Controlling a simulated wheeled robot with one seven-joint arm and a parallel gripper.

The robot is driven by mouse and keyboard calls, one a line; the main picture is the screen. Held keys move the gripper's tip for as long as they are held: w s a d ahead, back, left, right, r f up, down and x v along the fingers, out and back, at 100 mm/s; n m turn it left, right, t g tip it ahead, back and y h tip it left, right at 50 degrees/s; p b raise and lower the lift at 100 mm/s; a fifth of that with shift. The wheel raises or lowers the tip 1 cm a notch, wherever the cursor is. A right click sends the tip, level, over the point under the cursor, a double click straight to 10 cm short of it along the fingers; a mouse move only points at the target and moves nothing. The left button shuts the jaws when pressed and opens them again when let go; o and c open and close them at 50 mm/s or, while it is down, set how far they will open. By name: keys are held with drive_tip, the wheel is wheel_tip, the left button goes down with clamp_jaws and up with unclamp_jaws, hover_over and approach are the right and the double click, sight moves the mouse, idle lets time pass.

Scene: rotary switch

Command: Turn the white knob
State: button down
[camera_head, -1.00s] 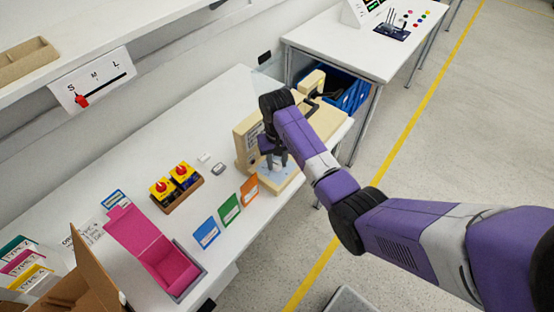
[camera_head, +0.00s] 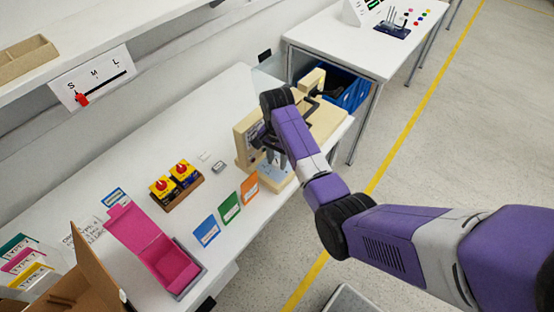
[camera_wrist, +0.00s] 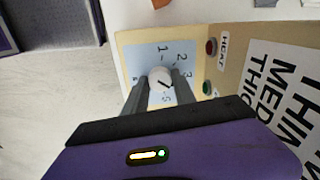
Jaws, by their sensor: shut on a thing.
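The white knob (camera_wrist: 160,78) sits on a light blue dial plate (camera_wrist: 146,55) with numbers around it, on a beige panel. A dark pointer mark shows on the knob's face. My gripper (camera_wrist: 160,88) has one finger on each side of the knob and is shut on it. In the head view my gripper (camera_head: 272,158) reaches down to the beige machine (camera_head: 245,142), over the blue plate (camera_head: 274,177). The knob itself is hidden there.
A red button (camera_wrist: 211,46) and a green button (camera_wrist: 207,88) sit beside the dial.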

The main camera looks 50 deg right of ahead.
sight(277, 162)
drive_tip(key=shift+d+r+m, duration=0.1)
drive_tip(key=shift+m, duration=0.3)
drive_tip(key=c, duration=1)
unclamp_jaws()
drive_tip(key=shift+r+b, duration=0.6)
drive_tip(key=shift+r, duration=3.25)
